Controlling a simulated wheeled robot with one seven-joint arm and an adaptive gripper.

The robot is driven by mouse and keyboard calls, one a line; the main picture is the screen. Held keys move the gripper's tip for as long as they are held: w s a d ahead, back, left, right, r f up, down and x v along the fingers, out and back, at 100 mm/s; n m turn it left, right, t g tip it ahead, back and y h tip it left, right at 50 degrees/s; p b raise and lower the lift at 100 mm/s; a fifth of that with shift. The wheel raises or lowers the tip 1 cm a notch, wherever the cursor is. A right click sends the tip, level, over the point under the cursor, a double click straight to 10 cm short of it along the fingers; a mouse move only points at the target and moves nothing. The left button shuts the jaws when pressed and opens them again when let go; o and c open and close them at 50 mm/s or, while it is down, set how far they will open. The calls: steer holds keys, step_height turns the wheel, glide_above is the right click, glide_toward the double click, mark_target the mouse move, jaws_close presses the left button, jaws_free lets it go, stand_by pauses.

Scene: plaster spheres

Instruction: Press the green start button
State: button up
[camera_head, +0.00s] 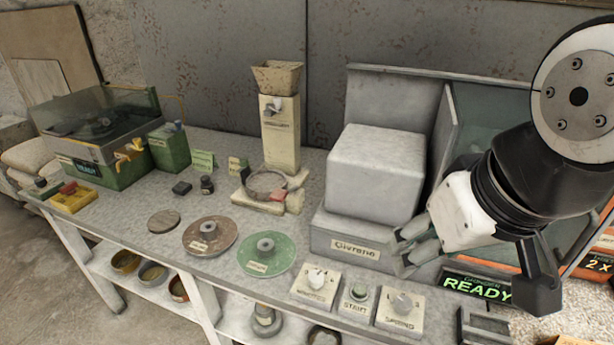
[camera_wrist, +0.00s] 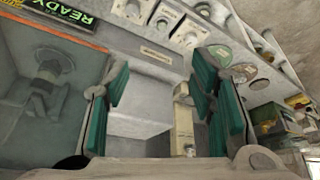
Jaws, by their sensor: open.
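The green start button (camera_head: 359,291) sits on a small cream box labelled START at the table's front edge. Its box stands between two similar boxes with pale knobs, the left one (camera_head: 316,280) and the right one labelled SPRING (camera_head: 401,303). In the wrist view the start button (camera_wrist: 163,22) is near the top, small, in the middle of the row. My gripper (camera_head: 401,252) is open and empty, beside the front of the grey block unit, above and behind the button and apart from it. Both fingers frame the wrist view (camera_wrist: 160,85).
The grey block unit (camera_head: 374,175) stands close left of my gripper. A lit READY display (camera_head: 477,288) is right of the boxes. Green and brown discs (camera_head: 266,254) lie to the left. A cream stand with a funnel (camera_head: 280,130) rises behind.

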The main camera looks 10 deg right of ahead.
jaws_close()
stand_by(1.2)
